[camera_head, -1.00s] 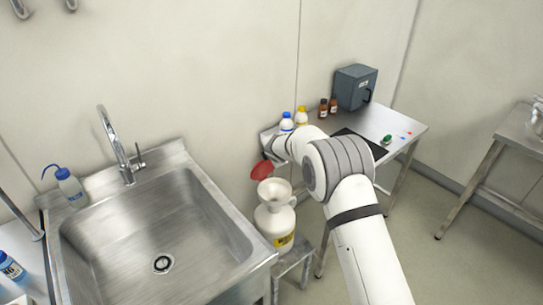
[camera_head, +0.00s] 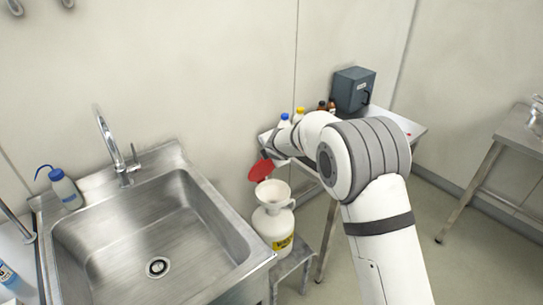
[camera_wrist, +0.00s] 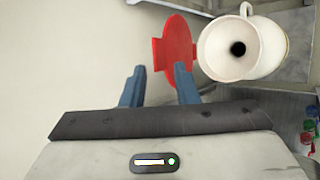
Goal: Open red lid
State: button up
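The red lid (camera_head: 261,171) stands tilted up at the left side of the white funnel (camera_head: 273,190), whose mouth is uncovered. The funnel sits on a white jug (camera_head: 272,228) with a yellow label. In the wrist view the red lid (camera_wrist: 178,45) is a flat disc with side tabs, left of the funnel mouth (camera_wrist: 238,47). My gripper (camera_wrist: 160,75) has its two blue fingers apart with nothing clamped between them. The right finger overlaps the lid's lower edge; I cannot tell whether it touches. In the head view my gripper is mostly hidden by my arm, just above the lid.
A steel sink (camera_head: 150,235) with a tap lies left of the jug. The jug stands on a low metal stool (camera_head: 290,262). A side table (camera_head: 412,128) behind my arm holds bottles and a grey box (camera_head: 353,88). Pale wall is close behind the lid.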

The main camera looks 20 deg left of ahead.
jog(key=shift+s+d+r, duration=0.1)
jog(key=shift+s+r, duration=0.1)
jog(key=shift+s, duration=0.05)
jog(key=shift+c, duration=0.4)
